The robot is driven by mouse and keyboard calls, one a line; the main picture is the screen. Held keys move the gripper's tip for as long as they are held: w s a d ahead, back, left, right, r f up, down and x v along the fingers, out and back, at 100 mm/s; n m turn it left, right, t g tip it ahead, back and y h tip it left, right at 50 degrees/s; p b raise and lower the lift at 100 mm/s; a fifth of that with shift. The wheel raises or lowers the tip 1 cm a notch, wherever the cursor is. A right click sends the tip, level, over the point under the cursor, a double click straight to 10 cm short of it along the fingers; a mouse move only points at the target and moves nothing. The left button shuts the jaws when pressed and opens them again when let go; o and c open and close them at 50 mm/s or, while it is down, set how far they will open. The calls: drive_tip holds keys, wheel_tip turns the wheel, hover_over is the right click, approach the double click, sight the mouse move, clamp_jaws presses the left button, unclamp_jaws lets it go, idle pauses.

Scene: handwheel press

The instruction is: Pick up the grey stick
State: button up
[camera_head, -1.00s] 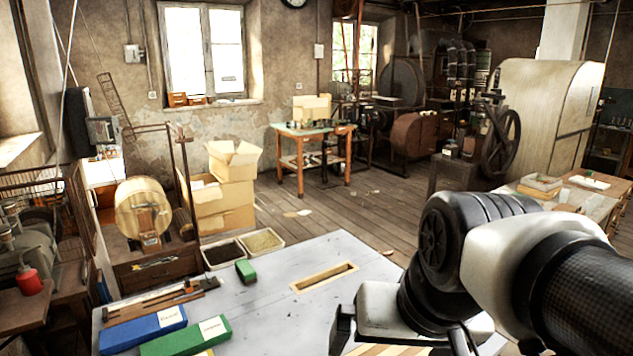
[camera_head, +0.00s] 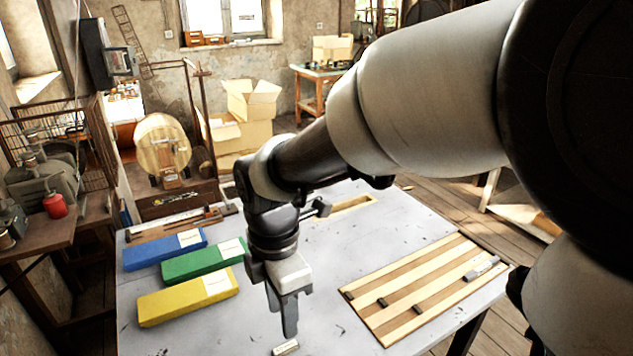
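A small light-grey stick (camera_head: 286,347) lies on the grey table top (camera_head: 335,310) at the bottom edge of the picture. My gripper (camera_head: 286,325) points down just above and behind it, with a small gap visible between fingertip and stick. The fingers are seen almost edge-on, so their opening is unclear. I cannot tell for certain which of the two the task means.
Blue (camera_head: 165,249), green (camera_head: 203,261) and yellow (camera_head: 188,298) boxes lie left of my gripper. Several small dark pieces sit on the striped board. A wooden frame (camera_head: 345,207) is partly hidden behind my arm. The table between gripper and board is clear.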

wheel_tip(320, 180, down, 11)
drive_tip(key=shift+s+a+f+b, duration=0.1)
drive_tip(key=shift+b, duration=0.6)
drive_tip(key=shift+f+b, duration=0.35)
drive_tip(key=shift+f, duration=2.85)
clamp_jaws()
